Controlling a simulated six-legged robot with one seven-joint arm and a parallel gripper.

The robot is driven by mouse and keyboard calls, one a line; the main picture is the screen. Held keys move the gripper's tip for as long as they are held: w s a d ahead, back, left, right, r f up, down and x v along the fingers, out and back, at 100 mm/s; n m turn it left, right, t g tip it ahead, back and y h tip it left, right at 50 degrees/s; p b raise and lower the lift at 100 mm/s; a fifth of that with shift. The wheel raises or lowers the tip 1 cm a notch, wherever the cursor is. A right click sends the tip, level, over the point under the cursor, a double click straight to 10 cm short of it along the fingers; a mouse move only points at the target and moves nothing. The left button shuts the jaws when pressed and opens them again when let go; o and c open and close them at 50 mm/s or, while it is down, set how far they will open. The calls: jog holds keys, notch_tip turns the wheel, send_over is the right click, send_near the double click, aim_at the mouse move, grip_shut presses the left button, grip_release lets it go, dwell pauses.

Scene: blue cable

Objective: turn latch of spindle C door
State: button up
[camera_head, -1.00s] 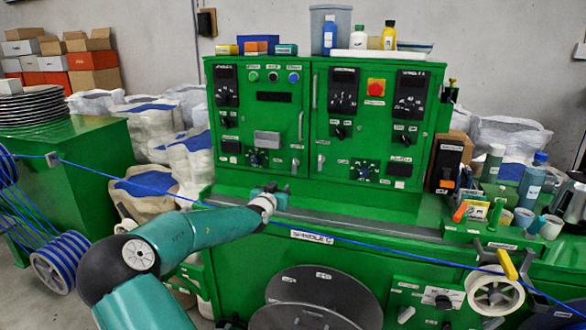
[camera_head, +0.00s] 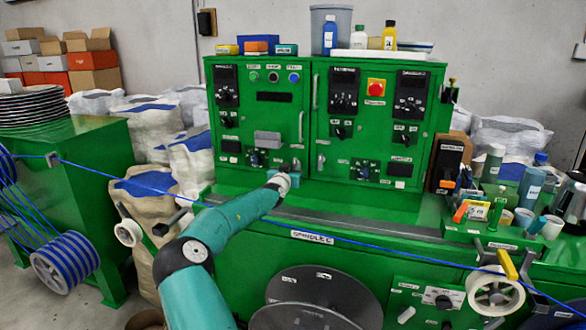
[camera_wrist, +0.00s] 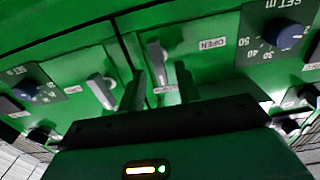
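The green cabinet (camera_head: 275,125) has two doors, and the label at the top of the right door (camera_head: 380,130) seems to read SPINDLE C. The right door's grey latch (camera_head: 320,162) sits by the middle seam and looks upright. My gripper (camera_wrist: 160,88) is open at the cabinet front. In the head view my gripper (camera_head: 291,172) is small and partly hidden by my wrist.
A SET dial (camera_wrist: 288,37) and an OPEN label (camera_wrist: 212,43) lie right of the latch. A second dial (camera_wrist: 25,90) is at left. A blue cable (camera_head: 380,247) runs across the front, below the cabinet. A red button (camera_head: 376,87) is higher on the right door.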

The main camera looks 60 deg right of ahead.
jog(key=shift+w+d, duration=0.1)
jog(key=shift+d, duration=0.55)
grip_shut()
